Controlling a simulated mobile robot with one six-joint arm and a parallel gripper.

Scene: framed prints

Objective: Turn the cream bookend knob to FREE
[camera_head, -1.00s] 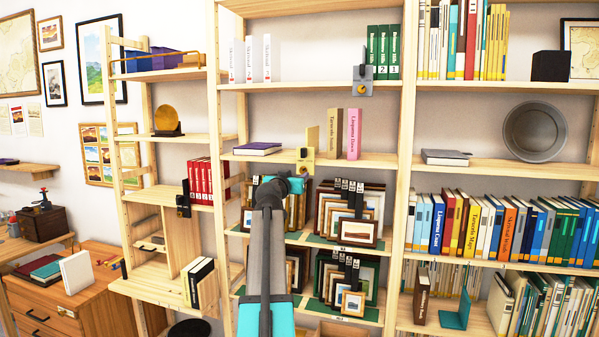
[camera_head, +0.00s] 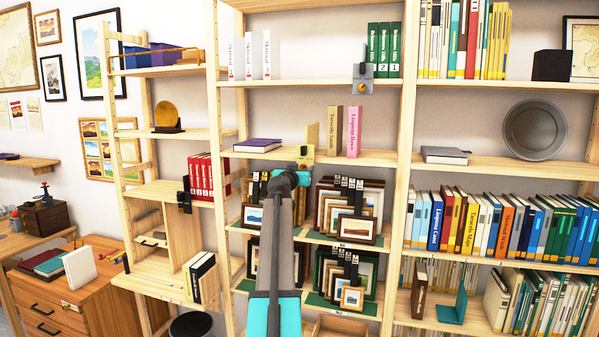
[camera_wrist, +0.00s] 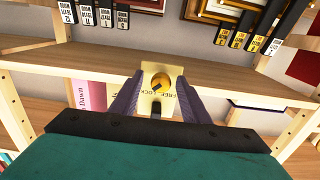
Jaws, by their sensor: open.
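The cream bookend (camera_head: 312,136) stands upright on the middle shelf, left of a tan book and a pink book. In the wrist view its cream plate (camera_wrist: 149,107) faces me with a round gold knob (camera_wrist: 161,79). A dark bar crosses the knob at a slant. FREE and LOCK lettering is partly visible below the knob; I cannot tell which word the bar indicates. My gripper (camera_wrist: 156,93) is open, one finger on each side of the plate, short of a grip on the knob. In the head view my gripper (camera_head: 300,175) is at the shelf's front edge, partly hidden by my arm.
The pink book (camera_head: 354,132) and tan book (camera_head: 334,131) stand to the right; a purple book (camera_head: 257,145) lies to the left. Framed prints (camera_head: 348,205) fill the shelf below. A grey bookend (camera_head: 363,73) stands on the shelf above. Open air lies before the shelf.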

